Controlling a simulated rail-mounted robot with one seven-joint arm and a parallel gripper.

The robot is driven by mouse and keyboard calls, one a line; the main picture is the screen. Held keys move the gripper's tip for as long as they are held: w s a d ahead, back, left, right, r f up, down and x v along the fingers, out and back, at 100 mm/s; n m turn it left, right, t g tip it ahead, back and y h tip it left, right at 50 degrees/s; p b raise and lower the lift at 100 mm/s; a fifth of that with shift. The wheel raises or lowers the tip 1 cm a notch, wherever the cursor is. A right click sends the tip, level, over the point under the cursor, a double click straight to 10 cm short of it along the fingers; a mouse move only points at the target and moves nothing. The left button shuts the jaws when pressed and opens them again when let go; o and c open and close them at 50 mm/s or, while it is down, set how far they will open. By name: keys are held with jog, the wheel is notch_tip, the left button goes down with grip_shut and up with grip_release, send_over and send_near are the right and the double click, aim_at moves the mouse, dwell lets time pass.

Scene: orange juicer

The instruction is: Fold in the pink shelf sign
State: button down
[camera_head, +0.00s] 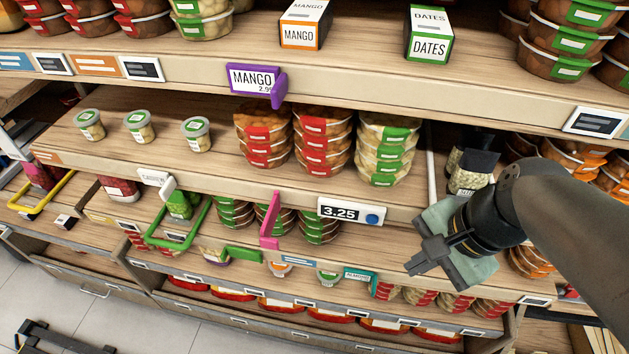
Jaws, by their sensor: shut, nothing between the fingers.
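The pink shelf sign (270,221) shows in the head view on the front edge of the second shelf down, left of the white 3.25 label. It appears as a narrow upright pink panel that juts out from the shelf edge, seen nearly edge-on. My gripper (420,262) is shut and empty, to the right of the pink sign and somewhat lower in the picture. It is apart from the sign, in front of the shelves. My arm comes in from the right and hides part of the shelf behind it.
A 3.25 label (350,211) with a blue button sits between the pink sign and my gripper. A green frame (178,238) sticks out left of the sign, as does a yellow one (42,196). A purple MANGO sign (255,82) is above.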

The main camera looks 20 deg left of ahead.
jog(key=a+r+m+g+y+b, duration=0.1)
jog(key=a+r+m+y, duration=0.3)
jog(key=a+m, duration=0.4)
jog(key=shift+a+r+m+y+b, duration=0.3)
jog(key=shift+a+r+y+b, duration=0.1)
jog(key=shift+r, duration=0.25)
jog(key=a+r+b+x, duration=0.2)
jog(key=b+x, duration=0.6)
jog(key=x, duration=0.4)
jog(key=shift+s+a+f, duration=0.15)
jog(key=shift+a+f, duration=0.05)
jog(key=shift+f, duration=0.1)
